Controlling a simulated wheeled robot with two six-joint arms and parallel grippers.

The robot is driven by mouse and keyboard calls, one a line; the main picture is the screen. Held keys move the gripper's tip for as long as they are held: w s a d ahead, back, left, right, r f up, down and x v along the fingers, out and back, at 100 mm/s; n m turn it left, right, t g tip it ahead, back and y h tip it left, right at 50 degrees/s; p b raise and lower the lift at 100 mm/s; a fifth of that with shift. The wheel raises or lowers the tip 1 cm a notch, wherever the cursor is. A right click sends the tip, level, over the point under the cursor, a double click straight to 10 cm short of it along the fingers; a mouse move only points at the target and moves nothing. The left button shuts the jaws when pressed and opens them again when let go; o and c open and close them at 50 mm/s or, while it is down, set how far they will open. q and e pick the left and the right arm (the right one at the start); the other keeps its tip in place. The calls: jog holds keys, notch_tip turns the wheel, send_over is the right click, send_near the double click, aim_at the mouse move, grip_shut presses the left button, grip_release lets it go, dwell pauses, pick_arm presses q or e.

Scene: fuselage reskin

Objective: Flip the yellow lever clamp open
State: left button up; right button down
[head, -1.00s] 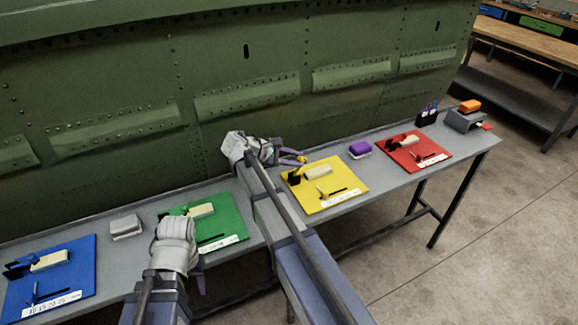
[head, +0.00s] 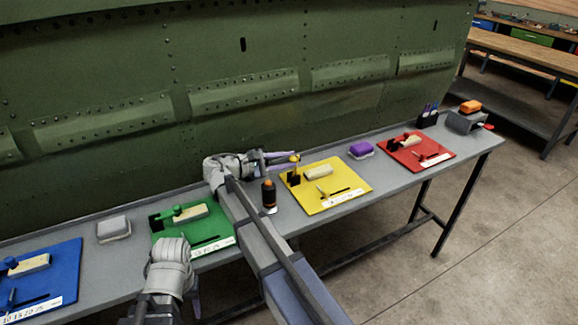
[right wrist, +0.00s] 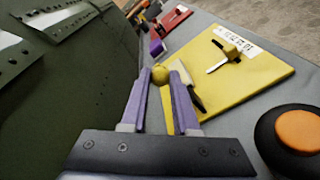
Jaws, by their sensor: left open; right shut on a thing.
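The yellow board (head: 340,190) lies on the grey bench with a black clamp base (head: 293,179) at its back left corner. The clamp's yellow lever (head: 295,168) stands up from that base, its tip at my right gripper (head: 293,157). In the right wrist view my right gripper (right wrist: 161,76) is shut on the round yellow lever knob (right wrist: 161,73), held between the purple fingertips. The clamp's lower parts are mostly hidden there. My left gripper (head: 195,296) is open, low over the bench front by the green board, partly hidden by its wrist.
A black bottle-like thing with an orange top (head: 269,196) stands left of the yellow board. The green board (head: 215,236), blue board (head: 65,265), red board (head: 430,157) and purple block (head: 361,149) lie along the bench. The green fuselage panel (head: 240,90) rises close behind.

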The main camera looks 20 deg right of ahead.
jog(key=shift+a+f, duration=0.15)
jog(key=shift+a, duration=0.05)
dwell(0.4)
jog(key=c, duration=0.7)
grip_release()
jog(key=shift+o, duration=0.2)
jog(key=a+r, duration=0.1)
jog(key=a, duration=0.6)
jog(key=shift+s+a+r+p, duration=0.15)
jog(key=shift+a+p, duration=0.2)
jog(key=shift+p, duration=0.05)
